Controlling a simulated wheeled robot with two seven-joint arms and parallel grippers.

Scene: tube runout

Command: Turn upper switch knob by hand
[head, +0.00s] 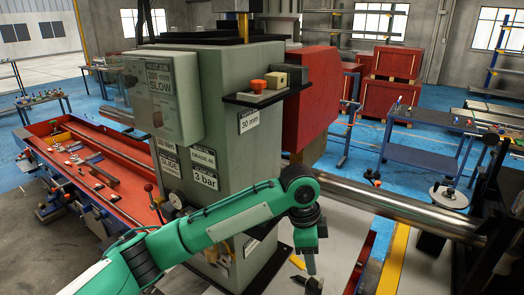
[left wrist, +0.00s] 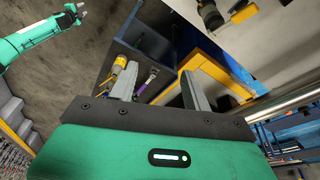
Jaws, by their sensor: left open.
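The grey-green machine column (head: 225,120) stands in the middle of the head view. An orange-red knob (head: 258,86) sits on the column's dark side shelf, next to a tan block (head: 275,80). A small dark knob (head: 157,119) is on the grey-green box at upper left. I cannot tell which is the upper switch. My left gripper (head: 309,262) hangs down right of the column, well below the shelf and apart from these knobs. In the left wrist view its two fingers (left wrist: 160,90) are apart with nothing between them. Another green arm's gripper (left wrist: 76,12) shows small at upper left.
A thick steel tube (head: 390,205) runs right from the column, behind my left wrist. A red-lined tray bench (head: 95,175) stands at left. A blue cart (head: 425,150) and red crates (head: 390,85) stand behind. In the wrist view, tools (left wrist: 120,68) lie in a dark tray.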

